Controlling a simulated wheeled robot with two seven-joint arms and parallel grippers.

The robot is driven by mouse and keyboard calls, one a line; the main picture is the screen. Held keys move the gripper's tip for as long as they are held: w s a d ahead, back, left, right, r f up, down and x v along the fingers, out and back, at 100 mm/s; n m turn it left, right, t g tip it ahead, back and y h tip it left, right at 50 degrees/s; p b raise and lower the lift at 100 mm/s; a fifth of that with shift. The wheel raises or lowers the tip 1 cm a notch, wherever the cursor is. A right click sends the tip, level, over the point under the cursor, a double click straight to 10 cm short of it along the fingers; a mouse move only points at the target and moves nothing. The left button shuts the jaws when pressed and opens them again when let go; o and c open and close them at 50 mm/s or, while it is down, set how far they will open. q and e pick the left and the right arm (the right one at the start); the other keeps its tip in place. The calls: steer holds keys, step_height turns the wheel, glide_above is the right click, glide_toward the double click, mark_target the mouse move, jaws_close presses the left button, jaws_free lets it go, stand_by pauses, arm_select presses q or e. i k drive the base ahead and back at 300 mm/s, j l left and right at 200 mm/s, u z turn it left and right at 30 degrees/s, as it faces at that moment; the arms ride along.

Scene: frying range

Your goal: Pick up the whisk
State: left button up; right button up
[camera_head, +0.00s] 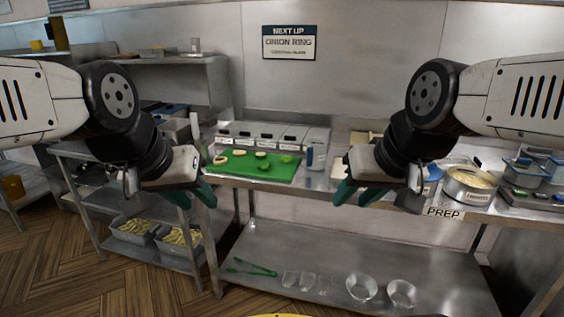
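I cannot make out a whisk in the head view. My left gripper (194,196) hangs in front of the counter's left end, with its two teal fingers apart and nothing between them. My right gripper (357,195) hangs in front of the counter to the right of the middle, also with its teal fingers apart and empty. My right arm and gripper hide part of the counter behind them.
A green cutting board (255,173) with sliced food lies on the steel counter. A steel pot (470,184) stands at right by the PREP label (443,212). The lower shelf (330,250) holds green tongs (250,267) and several clear bowls. Wooden floor lies at left.

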mark_target(193, 115)
steer(key=z, duration=1.5)
steer(key=u, duration=2.15)
steer(key=i+j+z, duration=0.75)
steer(key=i+j, duration=0.2)
steer(key=i+j+z, duration=0.4)
steer(key=j, duration=0.3)
